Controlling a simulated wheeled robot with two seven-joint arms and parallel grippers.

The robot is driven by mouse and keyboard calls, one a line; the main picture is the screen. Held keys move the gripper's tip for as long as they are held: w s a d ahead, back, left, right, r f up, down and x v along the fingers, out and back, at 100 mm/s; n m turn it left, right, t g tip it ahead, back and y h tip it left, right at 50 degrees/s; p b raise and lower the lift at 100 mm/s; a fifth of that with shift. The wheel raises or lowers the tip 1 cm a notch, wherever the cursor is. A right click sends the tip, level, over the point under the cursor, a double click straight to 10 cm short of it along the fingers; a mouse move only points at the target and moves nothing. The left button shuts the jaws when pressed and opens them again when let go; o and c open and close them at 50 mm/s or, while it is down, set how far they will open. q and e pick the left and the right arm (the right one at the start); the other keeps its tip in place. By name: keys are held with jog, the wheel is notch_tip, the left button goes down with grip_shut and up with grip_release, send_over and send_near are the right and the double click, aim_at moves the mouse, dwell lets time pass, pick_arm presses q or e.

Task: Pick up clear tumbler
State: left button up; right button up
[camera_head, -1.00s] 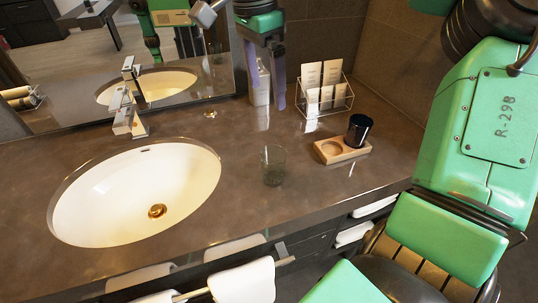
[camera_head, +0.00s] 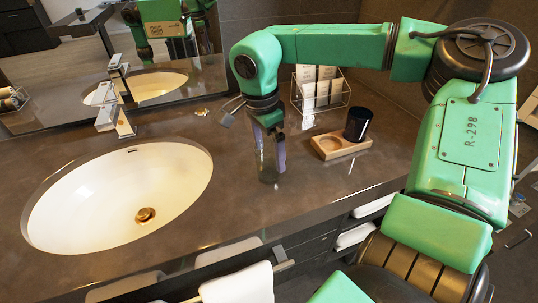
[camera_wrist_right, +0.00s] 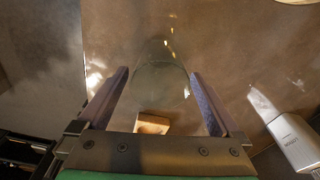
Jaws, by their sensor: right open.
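The clear tumbler (camera_head: 268,173) stands on the brown counter to the right of the sink. My right gripper (camera_head: 270,166) points down over it, with its fingers around or very close to it. In the right wrist view, the tumbler (camera_wrist_right: 162,78) shows as a faint clear outline between the two spread fingers of the gripper (camera_wrist_right: 160,90). The gripper is open; I cannot tell whether either finger touches the glass. The fingers hide much of the tumbler in the head view. My left gripper is not in view.
A wooden tray (camera_head: 331,155) with a dark cup (camera_head: 358,124) stands to the right. A wire rack (camera_head: 322,104) with cards is behind. The sink (camera_head: 60,206) is at left, with its faucet (camera_head: 118,103). A white bottle (camera_wrist_right: 292,140) shows in the wrist view.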

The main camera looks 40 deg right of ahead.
jog(key=shift+w+d+f, duration=0.1)
jog(key=shift+f, duration=0.2)
jog(key=shift+r, duration=0.1)
jog(key=c, duration=1.5)
